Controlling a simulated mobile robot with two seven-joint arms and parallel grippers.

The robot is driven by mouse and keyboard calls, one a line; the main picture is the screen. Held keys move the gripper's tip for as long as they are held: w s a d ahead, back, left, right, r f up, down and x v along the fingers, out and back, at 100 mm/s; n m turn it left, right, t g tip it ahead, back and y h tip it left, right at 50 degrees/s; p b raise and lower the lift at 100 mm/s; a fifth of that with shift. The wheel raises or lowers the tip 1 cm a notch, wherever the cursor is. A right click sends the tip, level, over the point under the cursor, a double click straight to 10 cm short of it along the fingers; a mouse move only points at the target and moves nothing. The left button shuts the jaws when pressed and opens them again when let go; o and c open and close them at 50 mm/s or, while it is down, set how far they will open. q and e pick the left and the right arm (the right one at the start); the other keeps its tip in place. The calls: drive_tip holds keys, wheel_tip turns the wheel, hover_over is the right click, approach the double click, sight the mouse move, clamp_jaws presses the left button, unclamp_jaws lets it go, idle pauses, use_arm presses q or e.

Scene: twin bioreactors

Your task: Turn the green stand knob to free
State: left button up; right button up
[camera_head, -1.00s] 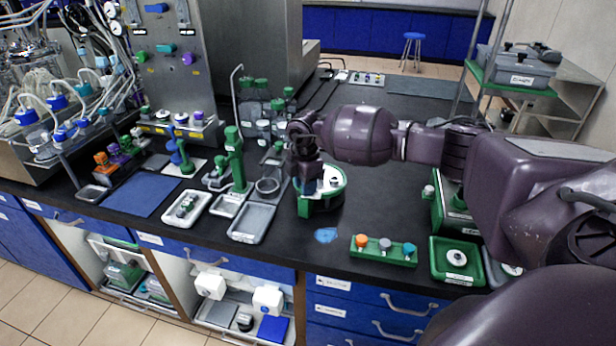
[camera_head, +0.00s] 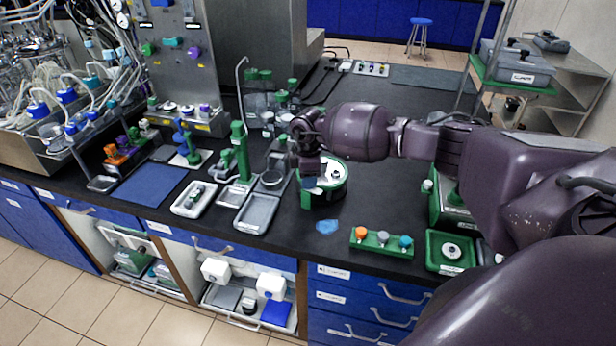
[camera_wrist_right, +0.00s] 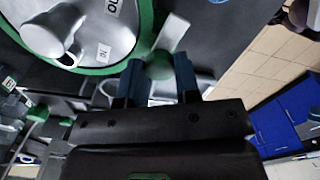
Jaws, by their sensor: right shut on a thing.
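A round green-rimmed stand (camera_head: 335,190) with a white top stands on the black bench, right of the middle of the benchtop gear. In the right wrist view, its white disc (camera_wrist_right: 90,25) carries a white knob and small labels. A rounded green knob (camera_wrist_right: 159,66) with a pale bar sits at its rim. My right gripper (camera_head: 309,187) is at the stand's left side. In the wrist view, its blue fingers (camera_wrist_right: 158,80) are shut on the green knob, one on each side. The arm hides the knob in the head view. My left gripper is not in view.
A green block with coloured knobs (camera_head: 382,242) and a green tray (camera_head: 433,262) lie near the front edge. Left of the stand are grey trays (camera_head: 245,226) and a tall green stand (camera_head: 239,140). A blue patch (camera_head: 327,227) lies on otherwise clear bench in front.

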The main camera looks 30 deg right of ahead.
drive_tip(key=o, duration=0.9)
drive_tip(key=shift+r, duration=0.1)
wheel_tip(320, 180, up, 11)
drive_tip(key=shift+f+b, duration=0.2)
drive_tip(key=shift+b, duration=0.1)
drive_tip(key=shift+n, duration=0.3)
